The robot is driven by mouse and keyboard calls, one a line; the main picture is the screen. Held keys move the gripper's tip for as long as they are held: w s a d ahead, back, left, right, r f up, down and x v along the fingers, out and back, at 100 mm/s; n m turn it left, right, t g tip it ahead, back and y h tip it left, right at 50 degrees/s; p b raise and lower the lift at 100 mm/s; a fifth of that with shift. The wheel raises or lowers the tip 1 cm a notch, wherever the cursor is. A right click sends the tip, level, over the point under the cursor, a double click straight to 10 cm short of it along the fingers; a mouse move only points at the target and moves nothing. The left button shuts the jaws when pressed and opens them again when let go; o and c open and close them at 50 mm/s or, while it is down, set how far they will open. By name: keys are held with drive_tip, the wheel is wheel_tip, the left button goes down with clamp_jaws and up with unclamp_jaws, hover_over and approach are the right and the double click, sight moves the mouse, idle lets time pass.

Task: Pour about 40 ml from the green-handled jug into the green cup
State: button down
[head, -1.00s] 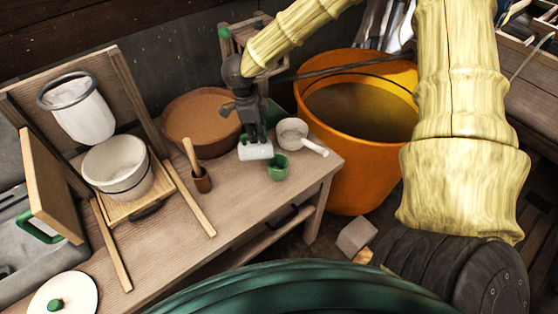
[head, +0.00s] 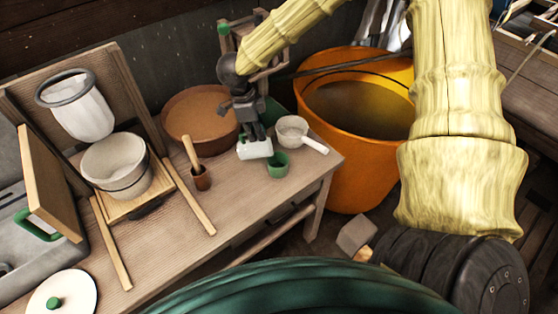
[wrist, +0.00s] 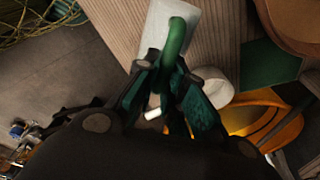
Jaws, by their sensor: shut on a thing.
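The white jug (head: 254,150) hangs from my gripper (head: 254,133) just above the table, tilted. Its green handle (wrist: 173,40) shows between my fingertips in the wrist view, with my gripper (wrist: 166,72) shut on it. The jug's white body (wrist: 190,14) lies beyond the handle. The green cup (head: 278,165) stands upright on the table, close to the right and front of the jug. I cannot make out any stream or the level in the cup. I cannot pick out the cup in the wrist view.
A white handled pan (head: 292,131) stands just behind the cup. A brown basin (head: 200,112) is at the back left, and a brown pot with a wooden tool (head: 200,180) is to the left. The orange bucket (head: 345,180) stands beyond the table's right end.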

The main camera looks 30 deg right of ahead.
drive_tip(key=shift+w+a+f+g+h+b, duration=0.15)
drive_tip(key=shift+a+f+g+h+b, duration=0.25)
drive_tip(key=shift+a+h+b, duration=0.15)
drive_tip(key=shift+r+p, duration=0.3)
drive_tip(key=shift+p, duration=0.35)
drive_tip(key=shift+w+a+g+h+p, duration=0.3)
drive_tip(key=shift+a+h+p, duration=0.15)
drive_tip(key=shift+a+p, duration=0.2)
drive_tip(key=shift+p, duration=0.3)
